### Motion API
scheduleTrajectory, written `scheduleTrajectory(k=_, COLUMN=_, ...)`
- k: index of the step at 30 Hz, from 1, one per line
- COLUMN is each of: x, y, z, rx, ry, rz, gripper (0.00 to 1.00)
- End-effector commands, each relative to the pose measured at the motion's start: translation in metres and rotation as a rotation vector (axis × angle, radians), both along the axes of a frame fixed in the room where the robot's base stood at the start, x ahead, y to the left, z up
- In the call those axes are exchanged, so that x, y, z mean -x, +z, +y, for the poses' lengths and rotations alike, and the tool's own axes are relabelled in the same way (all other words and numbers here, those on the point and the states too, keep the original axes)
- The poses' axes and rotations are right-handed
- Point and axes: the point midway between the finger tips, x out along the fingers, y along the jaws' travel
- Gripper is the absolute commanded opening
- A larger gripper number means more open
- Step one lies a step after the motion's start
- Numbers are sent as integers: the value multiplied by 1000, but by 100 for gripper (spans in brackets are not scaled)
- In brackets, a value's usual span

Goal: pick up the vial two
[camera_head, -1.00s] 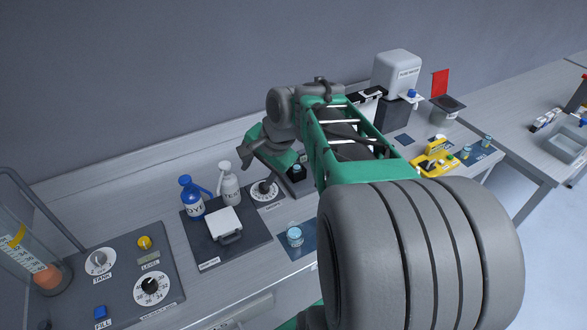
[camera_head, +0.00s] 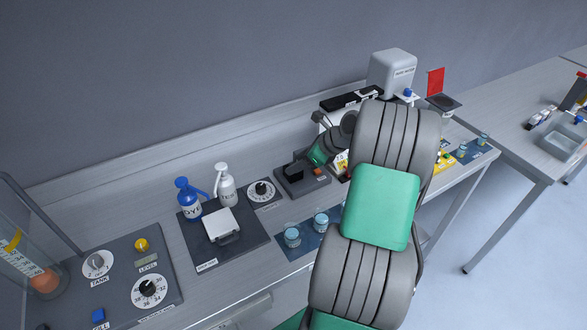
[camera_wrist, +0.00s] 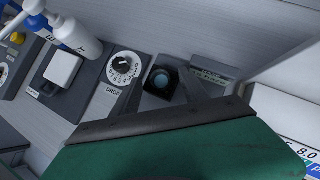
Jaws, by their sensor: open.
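Two pale-blue-capped vials stand on a blue mat at the front of the bench, one at left (camera_head: 292,237) and one at right (camera_head: 321,222). Two more small vials, one nearer (camera_head: 462,151) and one farther (camera_head: 483,139), stand on another blue mat farther right. I cannot tell which is vial two. In the wrist view, a round bluish top (camera_wrist: 162,81) sits in a black square socket. My gripper (camera_head: 317,155) is open, beside the small dark device; its fingertips are mostly hidden. In the wrist view its green part with a dark edge fills the bottom.
A dark device (camera_head: 308,183) with a black block stands behind the front mat. Blue (camera_head: 190,200) and white (camera_head: 225,186) bottles, a dial (camera_head: 261,190) and a white-lidded unit (camera_head: 221,225) stand left. A white machine (camera_head: 392,72) stands at the back right.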

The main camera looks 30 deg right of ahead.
Motion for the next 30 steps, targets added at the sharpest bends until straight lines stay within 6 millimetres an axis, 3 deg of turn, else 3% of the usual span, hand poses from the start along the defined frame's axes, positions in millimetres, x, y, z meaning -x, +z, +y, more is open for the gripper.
scheduleTrajectory(k=6, x=-1, y=-1, z=0, rx=2, ry=-1, rz=-1, gripper=51)
scheduleTrajectory(k=24, x=-1, y=0, z=0, rx=3, ry=0, rz=-1, gripper=2)
scheduleTrajectory(k=30, x=-1, y=0, z=0, rx=3, ry=0, rz=-1, gripper=0)
